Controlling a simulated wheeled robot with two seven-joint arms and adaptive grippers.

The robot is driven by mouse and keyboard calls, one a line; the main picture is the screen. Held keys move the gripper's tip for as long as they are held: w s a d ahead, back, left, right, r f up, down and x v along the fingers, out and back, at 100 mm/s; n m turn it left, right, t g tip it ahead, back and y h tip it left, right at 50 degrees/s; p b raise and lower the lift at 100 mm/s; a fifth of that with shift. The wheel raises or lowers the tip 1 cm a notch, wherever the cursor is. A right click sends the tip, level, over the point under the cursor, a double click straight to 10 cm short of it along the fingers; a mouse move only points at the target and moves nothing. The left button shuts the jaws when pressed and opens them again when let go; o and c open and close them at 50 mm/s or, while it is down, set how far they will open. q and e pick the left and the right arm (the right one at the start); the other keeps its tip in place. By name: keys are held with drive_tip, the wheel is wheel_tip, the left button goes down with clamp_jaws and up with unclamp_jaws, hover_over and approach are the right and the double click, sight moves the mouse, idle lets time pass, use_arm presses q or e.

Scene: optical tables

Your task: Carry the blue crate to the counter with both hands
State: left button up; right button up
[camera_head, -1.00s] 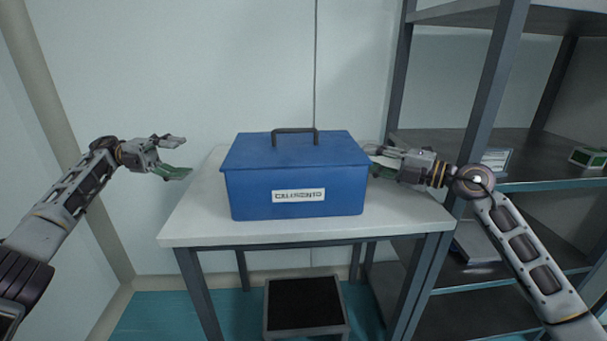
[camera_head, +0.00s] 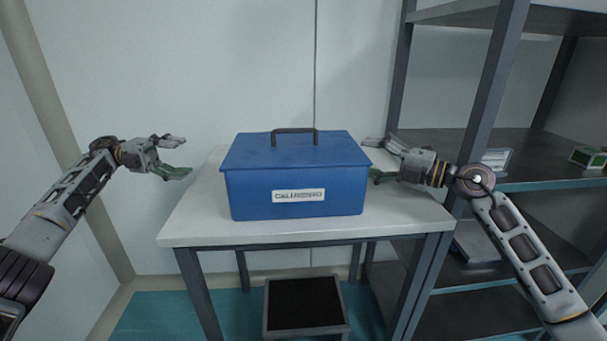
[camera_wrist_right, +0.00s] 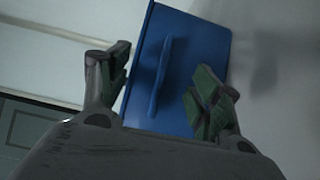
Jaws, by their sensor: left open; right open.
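The blue crate (camera_head: 296,180) has a closed lid with a dark handle (camera_head: 295,131) and a white label on its front. It stands upright on the white counter (camera_head: 400,222). My left gripper (camera_head: 180,156) is open and empty, left of the crate and apart from it. My right gripper (camera_head: 372,159) is open at the crate's right side, very close to it; I cannot tell whether it touches. In the right wrist view, the open fingers (camera_wrist_right: 160,85) show with the crate (camera_wrist_right: 175,55) beyond and between them.
A dark shelf unit (camera_head: 500,160) stands to the right, close to my right arm, with a small green box (camera_head: 588,158) on it. A black-topped stool or box (camera_head: 304,303) sits under the counter. The wall is close behind.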

wheel_tip(320, 180, up, 10)
idle(1.0)
drive_tip(key=shift+d, duration=0.2)
